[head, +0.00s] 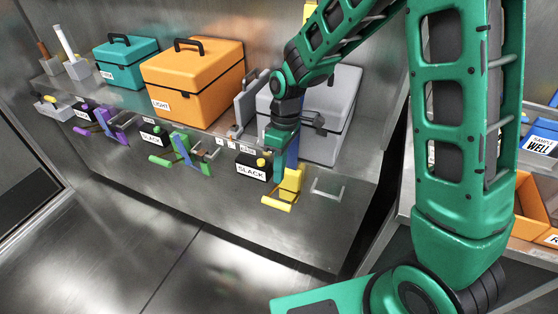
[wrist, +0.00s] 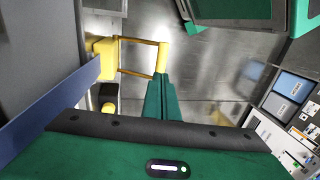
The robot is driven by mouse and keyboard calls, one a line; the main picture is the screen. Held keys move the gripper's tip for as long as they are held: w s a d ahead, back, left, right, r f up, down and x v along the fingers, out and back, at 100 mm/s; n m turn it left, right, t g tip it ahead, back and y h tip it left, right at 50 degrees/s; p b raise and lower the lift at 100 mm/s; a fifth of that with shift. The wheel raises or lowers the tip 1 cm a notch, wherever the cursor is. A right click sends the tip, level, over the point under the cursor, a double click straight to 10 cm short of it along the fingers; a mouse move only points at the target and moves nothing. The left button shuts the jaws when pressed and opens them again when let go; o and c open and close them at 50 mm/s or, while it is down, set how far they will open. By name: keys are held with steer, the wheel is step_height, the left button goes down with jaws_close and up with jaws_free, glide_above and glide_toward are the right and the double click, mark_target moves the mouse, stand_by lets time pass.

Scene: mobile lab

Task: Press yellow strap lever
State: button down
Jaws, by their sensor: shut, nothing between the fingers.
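The yellow strap lever (head: 278,204) sticks out from a yellow ratchet body (head: 292,182) at the front edge of the metal shelf. A blue strap (head: 293,152) runs up from that body. In the wrist view, the lever's yellow bar (wrist: 162,57) sits on thin arms out from the yellow body (wrist: 103,52). My gripper (head: 279,176) is shut and empty, pointing down just above the lever and beside the black SLACK box (head: 254,167). In the wrist view, the fingertips (wrist: 160,78) are at the bar's near end; I cannot tell whether they touch.
Green (head: 184,150) and purple (head: 107,123) strap levers stand farther left along the shelf edge. Orange (head: 195,85), teal (head: 124,62) and grey (head: 330,115) cases stand behind. A metal handle (head: 328,190) is right of the yellow lever. The floor in front is clear.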

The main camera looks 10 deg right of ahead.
mark_target(275, 201)
steer(key=f, duration=0.2)
steer(key=s+f, duration=0.1)
steer(key=f, duration=0.2)
steer(key=a+f, duration=0.1)
steer(key=f, duration=0.1)
steer(key=shift+s+f, duration=0.15)
steer(key=shift+a, duration=0.1)
